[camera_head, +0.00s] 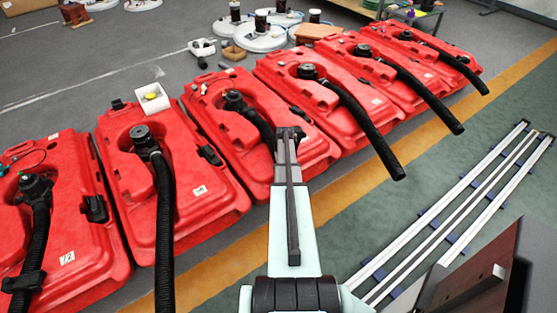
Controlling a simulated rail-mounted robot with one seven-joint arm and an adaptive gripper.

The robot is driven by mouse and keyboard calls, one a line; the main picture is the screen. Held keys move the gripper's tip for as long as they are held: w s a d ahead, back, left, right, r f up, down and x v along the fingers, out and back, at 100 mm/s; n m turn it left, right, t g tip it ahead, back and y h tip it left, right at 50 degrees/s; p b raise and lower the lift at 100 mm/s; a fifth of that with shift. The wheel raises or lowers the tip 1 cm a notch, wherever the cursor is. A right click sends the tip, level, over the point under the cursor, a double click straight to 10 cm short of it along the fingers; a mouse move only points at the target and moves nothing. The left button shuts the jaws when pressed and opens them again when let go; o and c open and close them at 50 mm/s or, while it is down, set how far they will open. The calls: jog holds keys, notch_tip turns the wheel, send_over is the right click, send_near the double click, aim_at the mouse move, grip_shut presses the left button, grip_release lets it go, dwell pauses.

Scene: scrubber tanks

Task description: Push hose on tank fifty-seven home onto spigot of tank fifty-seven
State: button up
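Several red tanks stand in a row, each with a black hose at a fitting on top. My gripper (290,134) is over the right part of the third tank from the left (208,112). That tank's black hose (259,126) runs from the black fitting (234,101) toward my gripper, and its lower part is hidden behind my gripper and arm. I cannot tell whether my gripper touches or holds the hose, or whether the hose is fully seated. The spigot itself is not distinguishable. The tank numbers are too small to read surely, so I cannot confirm which is tank fifty-seven.
Neighbouring hoses (365,125) stick out over the tanks' front edges on both sides. A small white box (152,98) sits on the second tank. White round units (260,36) stand behind. A rail track (445,215) lies on the floor at right.

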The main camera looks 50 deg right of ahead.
jog(key=shift+w+d+p, duration=0.25)
jog(key=shift+w+p, duration=0.25)
jog(key=shift+w, duration=0.1)
dwell(1.0)
jog(key=o, duration=1.6)
jog(key=shift+s+a, duration=0.1)
jog(key=shift+r, duration=0.1)
jog(key=shift+r+p, duration=2.15)
jog(key=shift+r, duration=1.25)
jog(key=shift+r, duration=0.1)
notch_tip(320, 180, up, 7)
jog(key=p, duration=0.4)
